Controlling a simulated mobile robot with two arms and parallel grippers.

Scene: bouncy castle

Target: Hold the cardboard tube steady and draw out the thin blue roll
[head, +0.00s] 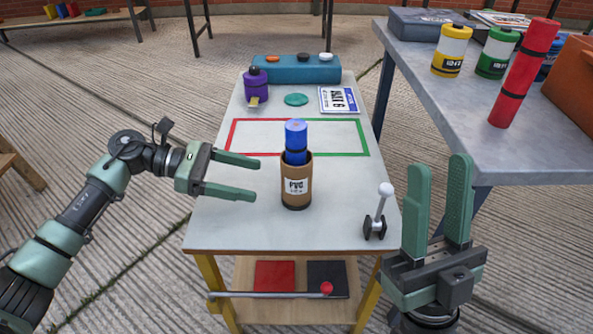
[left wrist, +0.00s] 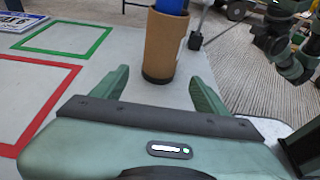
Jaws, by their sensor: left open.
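The cardboard tube (head: 296,188) stands upright on the small white-topped table, with a dark band at its base and a white label. The thin blue roll (head: 296,137) stands in it, its upper part showing above the rim and its lower part hidden inside. My left gripper (head: 257,178) is open and empty, left of the tube, fingers pointing at it. In the left wrist view the tube (left wrist: 165,45) is ahead, beyond the open fingertips. My right gripper (head: 440,165) is open and empty, fingers up, off the table's right side.
A lever with a white knob (head: 380,208) stands at the table's front right. Behind the tube are red and green outlined areas, a purple container (head: 256,87), a teal disc (head: 296,100), a card (head: 339,99) and a blue box (head: 297,69). A grey table (head: 450,110) stands at right.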

